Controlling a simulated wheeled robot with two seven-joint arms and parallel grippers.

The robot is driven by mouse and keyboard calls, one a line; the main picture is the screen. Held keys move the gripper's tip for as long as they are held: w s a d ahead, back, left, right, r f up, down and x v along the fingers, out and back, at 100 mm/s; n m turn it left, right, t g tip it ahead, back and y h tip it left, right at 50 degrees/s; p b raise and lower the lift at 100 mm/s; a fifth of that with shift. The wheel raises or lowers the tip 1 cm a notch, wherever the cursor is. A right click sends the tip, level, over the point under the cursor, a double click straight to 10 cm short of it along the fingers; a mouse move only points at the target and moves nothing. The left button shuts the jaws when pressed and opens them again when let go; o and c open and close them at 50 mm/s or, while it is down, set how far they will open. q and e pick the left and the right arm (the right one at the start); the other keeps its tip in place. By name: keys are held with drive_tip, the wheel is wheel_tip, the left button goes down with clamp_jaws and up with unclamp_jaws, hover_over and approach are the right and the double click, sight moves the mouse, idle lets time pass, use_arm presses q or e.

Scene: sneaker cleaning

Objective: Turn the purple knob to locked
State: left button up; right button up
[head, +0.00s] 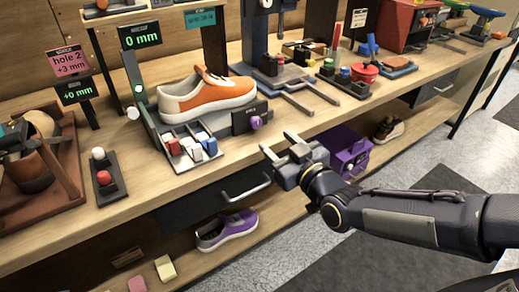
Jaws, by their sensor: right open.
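The purple knob (256,122) sits on the front of a small dark box (241,118) at the right end of the sneaker stand, near the bench's front edge. Its lock setting is too small to read. An orange and white sneaker (208,96) rests on the stand just behind and left of the knob. My right gripper (281,147) comes in from the right, with its two fingers apart and empty. It appears in front of and slightly below the knob, not touching it. My left gripper is out of view.
Red, white and blue blocks (190,147) lie in front of the sneaker. A drawer handle (246,189) sticks out below the bench edge. A purple box (345,152) and a purple sneaker (227,229) are on the lower shelf. A pronged stand (287,84) is at the right.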

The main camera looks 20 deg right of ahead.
sight(257, 125)
drive_tip(key=shift+w+a+f+t, duration=0.1)
drive_tip(key=shift+w+a+t, duration=0.2)
drive_tip(key=shift+w, duration=0.15)
drive_tip(key=x, duration=0.7)
drive_tip(key=c, duration=1)
